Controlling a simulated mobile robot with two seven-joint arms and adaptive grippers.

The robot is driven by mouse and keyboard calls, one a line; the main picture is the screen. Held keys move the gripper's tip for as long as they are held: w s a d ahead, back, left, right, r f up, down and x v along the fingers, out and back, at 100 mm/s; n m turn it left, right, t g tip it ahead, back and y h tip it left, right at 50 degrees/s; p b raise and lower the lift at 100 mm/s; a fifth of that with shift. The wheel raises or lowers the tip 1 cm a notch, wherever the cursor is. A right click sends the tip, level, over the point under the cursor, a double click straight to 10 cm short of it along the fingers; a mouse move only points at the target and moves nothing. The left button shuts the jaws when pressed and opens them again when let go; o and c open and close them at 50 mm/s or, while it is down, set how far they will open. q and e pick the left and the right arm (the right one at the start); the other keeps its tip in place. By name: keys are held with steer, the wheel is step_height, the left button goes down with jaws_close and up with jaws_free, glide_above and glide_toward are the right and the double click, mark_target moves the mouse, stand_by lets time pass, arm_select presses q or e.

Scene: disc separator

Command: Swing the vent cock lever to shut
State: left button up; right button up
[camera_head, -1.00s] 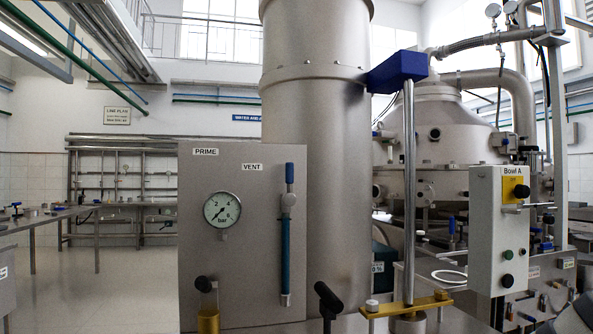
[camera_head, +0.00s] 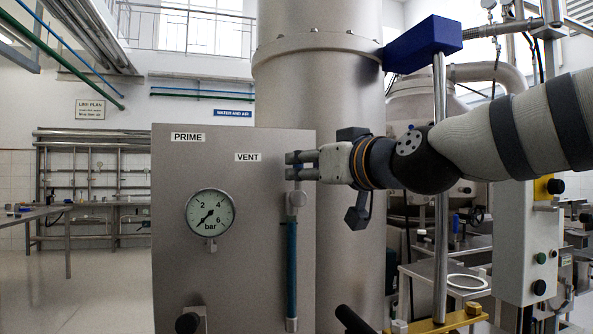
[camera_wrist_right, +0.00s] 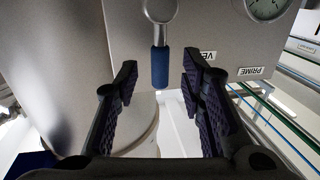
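The vent cock lever (camera_head: 297,188) is on the grey panel under the VENT label (camera_head: 247,157). Its pivot and stem show in the head view, and the lever points up. The fingers hide most of its blue grip there. In the right wrist view the blue grip (camera_wrist_right: 160,68) lies in the gap between the fingers, clear of both. My right gripper (camera_head: 293,166) comes in from the right at the grip's height and is open. Both its fingers show in the wrist view (camera_wrist_right: 159,78). My left gripper is not in view.
A blue tube (camera_head: 291,268) runs down below the cock. A pressure gauge (camera_head: 210,214) sits left of it on the panel (camera_head: 240,280). A steel column (camera_head: 320,90) stands behind. A thin upright post (camera_head: 440,240) with a blue head (camera_head: 423,44) stands right, near my arm.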

mark_target(301, 165)
steer(key=x, duration=0.3)
steer(key=shift+w+r, duration=0.1)
steer(key=shift+w, duration=0.1)
steer(key=shift+w+a+r, duration=0.2)
steer(key=shift+w+a, duration=0.05)
steer(key=shift+w, duration=0.05)
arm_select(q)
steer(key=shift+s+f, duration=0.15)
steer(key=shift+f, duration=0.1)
arm_select(e)
jaws_close()
